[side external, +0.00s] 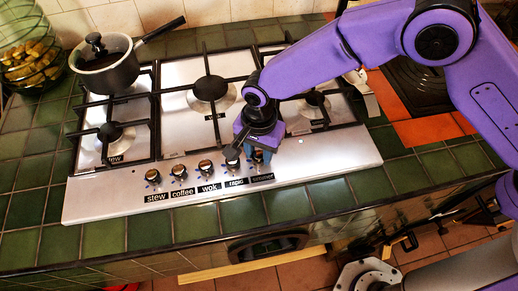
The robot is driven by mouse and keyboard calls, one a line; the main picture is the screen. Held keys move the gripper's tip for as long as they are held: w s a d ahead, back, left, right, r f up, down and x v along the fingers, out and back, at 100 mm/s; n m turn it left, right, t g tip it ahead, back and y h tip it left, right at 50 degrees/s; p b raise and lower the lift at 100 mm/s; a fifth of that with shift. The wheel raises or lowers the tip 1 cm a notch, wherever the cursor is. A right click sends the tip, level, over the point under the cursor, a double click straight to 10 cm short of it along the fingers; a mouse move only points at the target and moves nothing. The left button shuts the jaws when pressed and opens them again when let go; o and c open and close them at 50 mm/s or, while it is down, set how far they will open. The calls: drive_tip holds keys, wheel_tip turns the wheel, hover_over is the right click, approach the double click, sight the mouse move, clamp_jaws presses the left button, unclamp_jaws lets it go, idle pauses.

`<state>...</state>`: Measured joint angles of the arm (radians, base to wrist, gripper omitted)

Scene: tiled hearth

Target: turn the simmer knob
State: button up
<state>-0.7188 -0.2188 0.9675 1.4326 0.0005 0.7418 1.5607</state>
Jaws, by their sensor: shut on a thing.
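The steel cooktop (330,155) has a front row of dark knobs with labels. The "simmer" label (262,178) is at the right end of the row. The simmer knob above it is mostly hidden by my gripper (258,156). My gripper points down over that knob and is shut on it. The rapid knob (232,163) is close to the left of my fingers. I cannot make out which way the simmer knob is turned.
More knobs, such as the wok knob (206,168), stand further left. A pot (110,75) sits on the back left burner. Green tiles (290,205) surround the cooktop, with bare room along the front.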

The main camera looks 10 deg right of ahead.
sight(260, 154)
drive_tip(key=shift+m, duration=0.3)
drive_tip(key=o, duration=1)
drive_tip(key=shift+o, duration=0.2)
wheel_tip(260, 154, up, 18)
drive_tip(key=shift+f, duration=0.25)
drive_tip(key=shift+d, duration=0.1)
idle(0.4)
drive_tip(key=s+d+r+n, duration=0.2)
drive_tip(key=s+d+n, duration=0.25)
drive_tip(key=d, duration=0.55)
drive_tip(key=s+d+r+n, duration=0.25)
drive_tip(key=d+n, duration=0.35)
drive_tip(key=d, duration=0.4)
drive_tip(key=s+d+f+n, duration=0.1)
drive_tip(key=s+d+n, duration=0.4)
drive_tip(key=d, duration=0.5)
drive_tip(key=s+d+f+n, duration=0.2)
drive_tip(key=s+d+n, duration=0.3)
drive_tip(key=s+d, duration=0.3)
drive_tip(key=shift+s+d+f, duration=0.2)
drive_tip(key=shift+s+d, duration=0.2)
drive_tip(key=shift+d, duration=0.65)
